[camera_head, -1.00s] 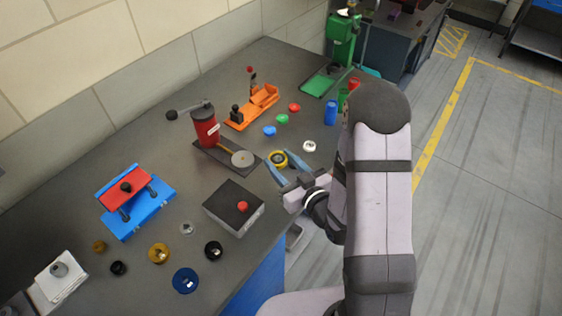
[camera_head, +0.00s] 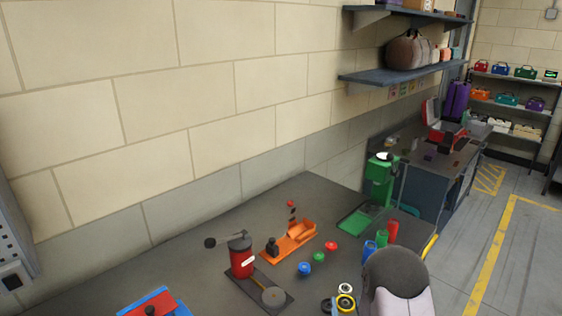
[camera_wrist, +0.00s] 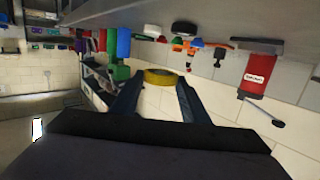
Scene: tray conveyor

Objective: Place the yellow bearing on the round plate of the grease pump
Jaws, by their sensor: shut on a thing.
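The yellow bearing (camera_wrist: 161,77), a ring, is held between the fingertips of my gripper (camera_wrist: 160,88) in the wrist view, off the table. The grease pump (camera_head: 241,262) is a red cylinder on a dark base, left of the bearing. Its round plate (camera_head: 273,296) is grey and looks bare. The red pump body (camera_wrist: 262,75) also shows at the right of the wrist view.
The white ring (camera_head: 346,289) lies near the bearing. Blue (camera_head: 305,269), green (camera_head: 318,257) and red (camera_head: 331,246) small parts lie behind, beside an orange fixture (camera_head: 291,239). Blue, green and red cylinders (camera_head: 382,238) and a green machine (camera_head: 379,180) stand further right.

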